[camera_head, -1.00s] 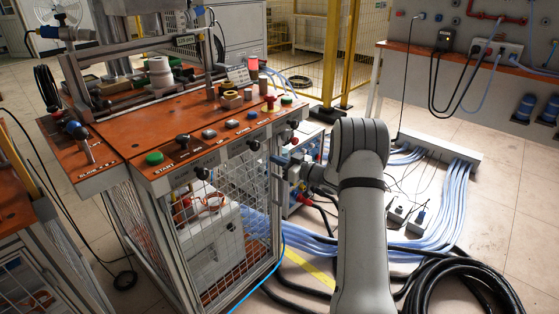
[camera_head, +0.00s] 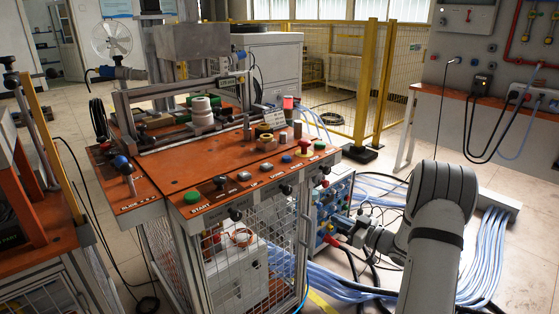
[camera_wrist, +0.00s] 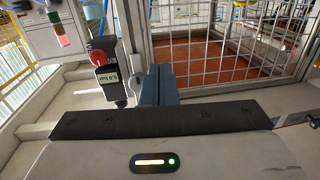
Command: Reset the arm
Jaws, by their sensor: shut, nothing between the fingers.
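My arm (camera_head: 437,230) stands at the right of the head view, bent so that its front end points left toward the side of the workbench. My gripper (camera_wrist: 158,83) shows in the wrist view as shut blue-grey fingers with nothing between them. In the head view the gripper (camera_head: 340,222) is small, beside the bench's right side, against a blue panel. I cannot tell whether the fingers touch anything.
The orange-topped workbench (camera_head: 190,171) has buttons along its front edge and a mesh cage (camera_head: 263,273) below; the mesh also fills the wrist view's upper right (camera_wrist: 215,45). Blue-white cables (camera_head: 486,258) lie on the floor at right. A yellow fence (camera_head: 350,90) stands behind.

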